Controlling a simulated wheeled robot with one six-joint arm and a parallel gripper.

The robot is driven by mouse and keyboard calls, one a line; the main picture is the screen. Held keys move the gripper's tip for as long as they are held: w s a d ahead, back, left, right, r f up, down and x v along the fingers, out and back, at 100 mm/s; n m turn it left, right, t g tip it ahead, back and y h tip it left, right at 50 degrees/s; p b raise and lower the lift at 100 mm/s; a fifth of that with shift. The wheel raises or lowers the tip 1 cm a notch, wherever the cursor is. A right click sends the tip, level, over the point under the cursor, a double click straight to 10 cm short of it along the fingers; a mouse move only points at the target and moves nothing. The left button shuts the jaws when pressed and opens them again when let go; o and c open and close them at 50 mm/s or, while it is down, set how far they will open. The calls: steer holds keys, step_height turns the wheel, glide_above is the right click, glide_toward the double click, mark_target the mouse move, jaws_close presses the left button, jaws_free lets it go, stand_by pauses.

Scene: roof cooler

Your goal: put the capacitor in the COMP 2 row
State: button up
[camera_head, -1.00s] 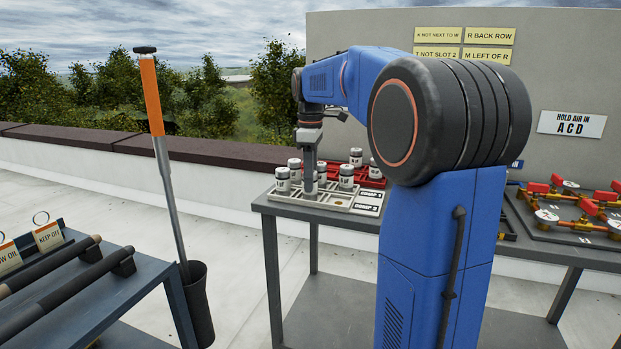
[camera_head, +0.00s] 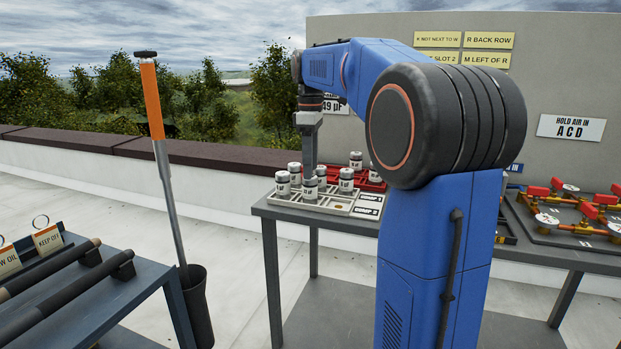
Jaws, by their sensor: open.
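Several silver capacitors with dark labels stand upright in a pale tray (camera_head: 342,208) on the grey table. The tray's labels at its right end read COMP 1 (camera_head: 370,199) and, nearer me, COMP 2 (camera_head: 366,211). One capacitor (camera_head: 310,190) stands in the front part of the tray, by the COMP 2 side; another capacitor (camera_head: 283,185) is to its left and one more (camera_head: 346,181) to its right. My gripper (camera_head: 309,163) points down just above and behind the front capacitor, open and empty. Its fingertips are partly hidden. The capacitor values are too small to read.
A red tray (camera_head: 376,186) behind holds more capacitors (camera_head: 356,160). A panel with yellow notes (camera_head: 488,40) stands behind; my arm hides part of it. Gauges and valves (camera_head: 580,226) lie at right. A side table with rods (camera_head: 75,285) is at left.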

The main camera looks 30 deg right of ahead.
step_height(320, 180, up, 7)
steer(key=shift+f, duration=0.15)
steer(key=shift+s+a, duration=0.1)
steer(key=s+a+f+m+t, duration=0.2)
steer(key=s+a+f+m, duration=0.2)
steer(key=s+a+f, duration=0.4)
steer(key=s+a+f+m+t, duration=0.2)
steer(key=s+a+f+m, duration=0.3)
steer(key=s+f, duration=1.5)
steer(key=s+a, duration=0.2)
steer(key=shift+a+f+t, duration=0.3)
steer(key=shift+a+t, duration=0.05)
steer(key=shift+t, duration=0.05)
